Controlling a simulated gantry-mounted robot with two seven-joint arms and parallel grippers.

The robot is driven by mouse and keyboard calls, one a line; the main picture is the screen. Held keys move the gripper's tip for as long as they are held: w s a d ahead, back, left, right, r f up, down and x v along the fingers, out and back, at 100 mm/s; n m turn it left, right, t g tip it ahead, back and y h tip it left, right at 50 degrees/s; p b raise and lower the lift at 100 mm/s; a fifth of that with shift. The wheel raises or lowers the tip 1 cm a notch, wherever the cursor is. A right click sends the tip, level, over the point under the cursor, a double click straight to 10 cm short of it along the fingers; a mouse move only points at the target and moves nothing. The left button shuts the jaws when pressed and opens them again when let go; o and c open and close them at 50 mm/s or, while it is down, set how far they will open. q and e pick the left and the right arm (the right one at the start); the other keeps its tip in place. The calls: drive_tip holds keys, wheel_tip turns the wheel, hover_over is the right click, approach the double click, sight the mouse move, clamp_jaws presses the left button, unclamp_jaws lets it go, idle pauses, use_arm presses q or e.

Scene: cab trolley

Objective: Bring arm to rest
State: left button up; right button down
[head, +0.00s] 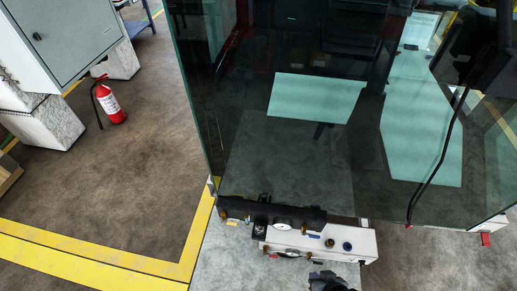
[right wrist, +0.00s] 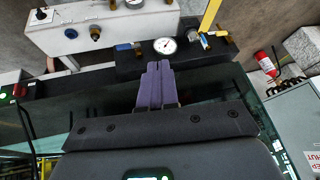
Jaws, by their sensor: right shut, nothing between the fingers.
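My right gripper (head: 330,281) shows only as a small dark part at the bottom edge of the head view, just below the white gauge panel. In the right wrist view its purple fingers (right wrist: 158,72) are pressed together with nothing between them. They point toward the black block (right wrist: 190,58) with a round gauge, and I cannot tell the exact gap. The white gauge panel (head: 345,241) has knobs and dials and sits at the foot of the glass cab. My left gripper is in neither view.
The large glass cab (head: 300,150) fills the middle and right. A red fire extinguisher (head: 110,105) stands on the floor at left beside a grey cabinet (head: 75,40). Yellow floor lines (head: 90,261) run at lower left, and the brown floor (head: 155,150) between is clear.

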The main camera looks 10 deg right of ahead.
drive_tip(key=s+d+r+n+g+h+p, duration=0.1)
drive_tip(key=s+r+n, duration=0.1)
drive_tip(key=r, duration=0.3)
drive_tip(key=s+d+r+n+g+p, duration=0.1)
drive_tip(key=s+d+r, duration=0.1)
drive_tip(key=s+r, duration=0.15)
wheel_tip(320, 180, up, 37)
drive_tip(key=w+p, duration=0.1)
drive_tip(key=p, duration=3.5)
drive_tip(key=shift+a, duration=0.25)
